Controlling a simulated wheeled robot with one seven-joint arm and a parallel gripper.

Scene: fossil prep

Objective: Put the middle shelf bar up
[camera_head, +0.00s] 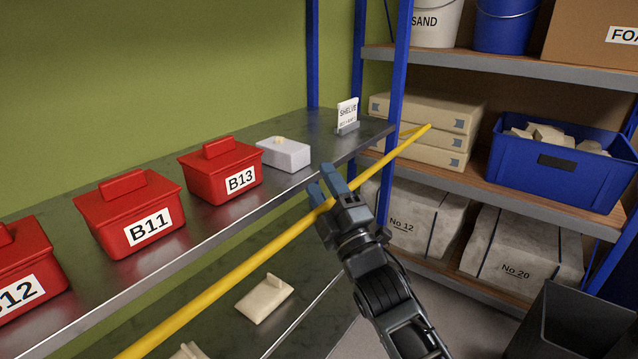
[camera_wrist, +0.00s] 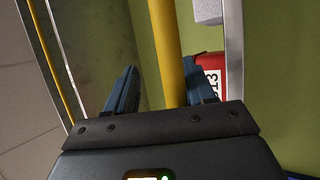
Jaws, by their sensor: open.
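A long yellow bar (camera_head: 262,247) runs in front of the metal shelf (camera_head: 95,283) that holds the red boxes, from the bottom left to a far end past the blue post. In the head view it crosses just below the shelf's front edge. My gripper (camera_head: 325,187) is open at the bar, its blue fingers reaching past it. In the wrist view the bar (camera_wrist: 167,50) shows between the two spread fingers of my gripper (camera_wrist: 158,88), nearer the right finger. I cannot tell whether a finger touches it.
Red boxes B11 (camera_head: 130,213) and B13 (camera_head: 221,171), a pale box (camera_head: 284,154) and a small sign (camera_head: 347,115) stand on the shelf. A lower shelf holds pale pieces (camera_head: 264,299). A rack with a blue bin (camera_head: 560,167) stands right. A thinner yellow bar shows in the wrist view (camera_wrist: 52,64).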

